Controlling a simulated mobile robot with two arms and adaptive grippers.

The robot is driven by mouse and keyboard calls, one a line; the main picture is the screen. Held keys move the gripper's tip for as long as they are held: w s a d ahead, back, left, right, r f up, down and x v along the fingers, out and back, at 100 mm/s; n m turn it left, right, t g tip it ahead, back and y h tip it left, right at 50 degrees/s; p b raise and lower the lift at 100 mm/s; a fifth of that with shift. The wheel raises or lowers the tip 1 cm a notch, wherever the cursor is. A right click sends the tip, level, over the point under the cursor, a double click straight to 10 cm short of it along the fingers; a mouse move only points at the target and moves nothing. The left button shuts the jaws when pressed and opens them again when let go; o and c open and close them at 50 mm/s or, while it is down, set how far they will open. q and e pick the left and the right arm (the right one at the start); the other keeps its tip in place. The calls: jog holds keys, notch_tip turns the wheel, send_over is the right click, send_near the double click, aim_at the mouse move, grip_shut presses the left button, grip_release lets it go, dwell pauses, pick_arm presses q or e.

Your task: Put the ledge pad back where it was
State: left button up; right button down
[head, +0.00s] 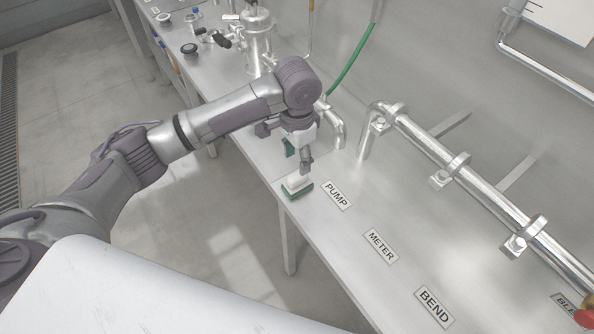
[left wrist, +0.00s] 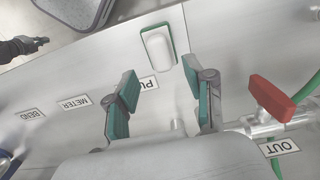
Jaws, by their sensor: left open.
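The ledge pad (head: 297,187), a white block on a green base, lies on the steel bench at its front edge, beside the PUMP label (head: 336,195). It also shows in the left wrist view (left wrist: 157,50), at the top centre. My left gripper (head: 299,158) is open and empty, just above and behind the pad, apart from it. In the left wrist view its two green-padded fingers (left wrist: 160,90) are spread, with the pad beyond their tips. A dark gripper-like part at that view's left edge, seemingly my right gripper (left wrist: 24,46), is too small to read.
METER (head: 380,246) and BEND (head: 434,307) labels lie along the bench front, with clear steel around them. A steel pipe on clamps (head: 450,163) runs behind. A red-handled valve (left wrist: 271,98) stands near the left gripper. A green hose (head: 352,62) rises behind.

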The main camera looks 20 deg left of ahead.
aim_at(297, 175)
pick_arm(q)
jog(key=shift+r, duration=2.2)
